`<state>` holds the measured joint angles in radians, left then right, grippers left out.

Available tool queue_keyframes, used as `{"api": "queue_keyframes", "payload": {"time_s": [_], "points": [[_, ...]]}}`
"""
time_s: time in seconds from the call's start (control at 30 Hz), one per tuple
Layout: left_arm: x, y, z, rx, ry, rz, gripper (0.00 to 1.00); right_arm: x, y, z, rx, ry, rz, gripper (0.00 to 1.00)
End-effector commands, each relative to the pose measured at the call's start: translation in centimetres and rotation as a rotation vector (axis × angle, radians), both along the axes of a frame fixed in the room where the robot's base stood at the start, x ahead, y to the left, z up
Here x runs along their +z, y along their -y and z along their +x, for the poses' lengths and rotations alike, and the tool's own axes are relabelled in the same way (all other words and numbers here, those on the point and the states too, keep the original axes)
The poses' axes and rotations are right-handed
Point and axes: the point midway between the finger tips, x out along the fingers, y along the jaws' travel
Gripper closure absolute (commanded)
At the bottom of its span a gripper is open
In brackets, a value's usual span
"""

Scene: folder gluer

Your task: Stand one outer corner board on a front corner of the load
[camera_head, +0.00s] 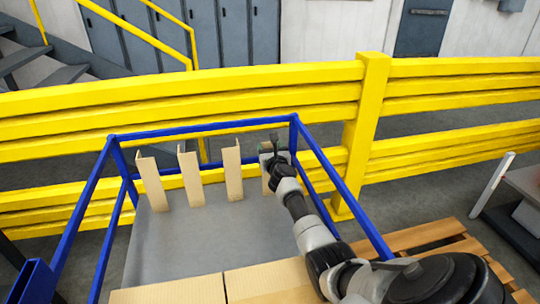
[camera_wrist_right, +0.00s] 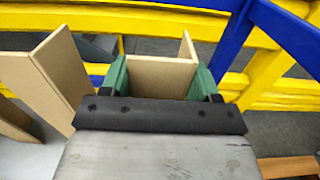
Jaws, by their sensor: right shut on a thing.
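My right gripper (camera_head: 270,150) is at the far right end of a row of tan corner boards in the blue-framed rack. It is shut on the rightmost corner board (camera_head: 266,183). In the right wrist view, the green fingers of this gripper (camera_wrist_right: 160,80) sit on either side of the held L-shaped board (camera_wrist_right: 160,77). Three other corner boards stand to its left, the closest being a folded board (camera_head: 232,170). That neighbour also shows in the right wrist view (camera_wrist_right: 62,65). Cardboard cartons (camera_head: 175,291), perhaps the load, show at the bottom edge, mostly cut off. My left gripper is out of view.
The blue rack frame (camera_head: 205,129) has posts and rails around the boards and a grey floor panel (camera_head: 185,245). A yellow guard rail (camera_head: 440,85) runs close behind it. A wooden pallet (camera_head: 425,237) lies at the lower right.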

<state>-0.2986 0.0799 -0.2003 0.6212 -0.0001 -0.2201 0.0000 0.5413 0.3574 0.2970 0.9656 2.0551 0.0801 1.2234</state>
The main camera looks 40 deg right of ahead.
Motion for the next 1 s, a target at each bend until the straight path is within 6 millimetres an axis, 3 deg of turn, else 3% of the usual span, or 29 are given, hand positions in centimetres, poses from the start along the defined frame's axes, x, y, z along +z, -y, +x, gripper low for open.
{"api": "queue_keyframes", "payload": {"time_s": [0.37,0.4,0.53,0.83,1.0], "points": [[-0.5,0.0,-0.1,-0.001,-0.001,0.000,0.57,-0.5,0.1,0.0,-0.001,0.000,-0.001,0.76],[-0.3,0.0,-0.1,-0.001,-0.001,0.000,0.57,-0.3,0.1,0.0,-0.001,0.000,-0.001,0.33],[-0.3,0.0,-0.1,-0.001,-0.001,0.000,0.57,-0.3,0.1,0.0,-0.001,0.000,-0.001,0.14],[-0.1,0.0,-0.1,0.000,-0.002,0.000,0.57,0.0,0.1,0.0,-0.001,0.000,-0.001,0.14],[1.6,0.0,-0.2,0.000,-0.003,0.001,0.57,0.4,-0.7,-1.2,0.001,-0.001,0.000,0.14]]}}
